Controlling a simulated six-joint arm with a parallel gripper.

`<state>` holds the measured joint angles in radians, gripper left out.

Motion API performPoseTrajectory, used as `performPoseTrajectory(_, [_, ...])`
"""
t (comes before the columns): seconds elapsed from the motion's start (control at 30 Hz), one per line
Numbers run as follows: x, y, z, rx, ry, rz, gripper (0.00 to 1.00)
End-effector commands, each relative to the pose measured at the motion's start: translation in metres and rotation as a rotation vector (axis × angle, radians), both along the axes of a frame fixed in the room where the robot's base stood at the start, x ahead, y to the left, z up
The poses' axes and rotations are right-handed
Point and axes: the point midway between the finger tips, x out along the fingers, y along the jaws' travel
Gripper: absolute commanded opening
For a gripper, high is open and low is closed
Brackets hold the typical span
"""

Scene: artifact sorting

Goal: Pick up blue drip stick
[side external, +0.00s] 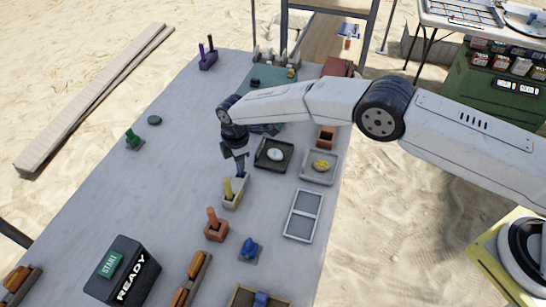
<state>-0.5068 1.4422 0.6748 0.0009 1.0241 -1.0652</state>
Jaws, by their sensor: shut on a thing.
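My gripper (239,153) is near the middle of the grey table, pointing down just above a pale yellow holder (231,202). It is shut on a thin dark bluish stick, which looks like the blue drip stick (241,167). The stick's lower end is at the back of the holder; I cannot tell whether it is inside or just above it. A yellow stick (227,188) stands upright in the front of the same holder. The jaws themselves are small and dark in this view.
A black tray with a white disc (275,154) and a grey tray with a yellow piece (320,166) lie right of the gripper. An orange-brown holder (216,231) and a blue piece (249,247) stand in front. The table's left middle is mostly clear.

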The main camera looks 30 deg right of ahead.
Motion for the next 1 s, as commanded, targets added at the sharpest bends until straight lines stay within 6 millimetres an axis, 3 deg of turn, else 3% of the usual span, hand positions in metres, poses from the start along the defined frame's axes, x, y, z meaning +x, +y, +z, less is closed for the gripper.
performPoseTrajectory(0.27, [0.001, 0.0, 0.011, 0.001, -0.002, 0.0, 0.0])
performPoseTrajectory(0.47, [0.001, 0.0, 0.031, 0.0, -0.002, -0.001, 0.0])
performPoseTrajectory(1.0, [-0.028, -0.013, 0.069, -0.001, -0.001, 0.0, 0.0])
